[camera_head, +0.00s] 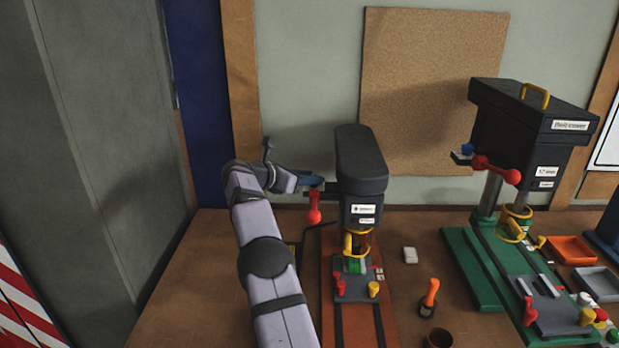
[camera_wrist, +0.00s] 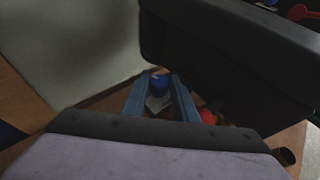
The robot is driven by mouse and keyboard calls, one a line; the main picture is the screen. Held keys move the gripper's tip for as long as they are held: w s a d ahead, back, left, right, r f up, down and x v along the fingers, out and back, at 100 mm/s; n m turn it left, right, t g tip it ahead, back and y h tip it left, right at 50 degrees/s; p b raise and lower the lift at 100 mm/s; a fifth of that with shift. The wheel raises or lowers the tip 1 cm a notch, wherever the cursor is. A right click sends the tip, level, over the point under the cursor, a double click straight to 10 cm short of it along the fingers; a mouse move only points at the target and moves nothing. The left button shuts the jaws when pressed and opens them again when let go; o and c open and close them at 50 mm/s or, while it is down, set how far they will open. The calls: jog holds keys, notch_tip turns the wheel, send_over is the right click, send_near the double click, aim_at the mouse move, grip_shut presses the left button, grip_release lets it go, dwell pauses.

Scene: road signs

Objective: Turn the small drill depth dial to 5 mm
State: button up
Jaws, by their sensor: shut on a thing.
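The small drill (camera_head: 361,165) has a dark rounded head and stands in the middle of the bench on a reddish-brown base. Its blue depth dial (camera_wrist: 159,84) shows in the wrist view between my fingertips, beside the dark head. My gripper (camera_head: 316,182) reaches in from the left and is shut on the dial; its two blue fingers also show in the wrist view (camera_wrist: 159,92). A pale grey surface shows just below the dial between the fingers. In the head view my fingers hide the dial. I cannot read any scale or pointer on it.
A red-knobbed lever (camera_head: 314,214) hangs just below my gripper. A larger drill (camera_head: 531,126) on a green base stands at right. The bench's left front is clear.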

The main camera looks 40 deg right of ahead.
jog(key=shift+w+r+m+g+p, duration=0.35)
jog(key=shift+r+p, duration=0.3)
jog(key=shift+p, duration=2.3)
jog(key=p, duration=0.4)
jog(key=shift+s+m+g+p, duration=0.1)
jog(key=shift+m+g+p, duration=0.15)
jog(key=shift+g+p, duration=0.1)
jog(key=shift+s+f+p, duration=0.1)
jog(key=shift+f+p, duration=0.3)
jog(key=o, duration=0.9)
jog(key=shift+o, duration=0.8)
jog(key=shift+f, duration=0.15)
jog(key=shift+a+f+b, duration=0.1)
jog(key=shift+a+b, duration=0.15)
jog(key=shift+b, duration=0.4)
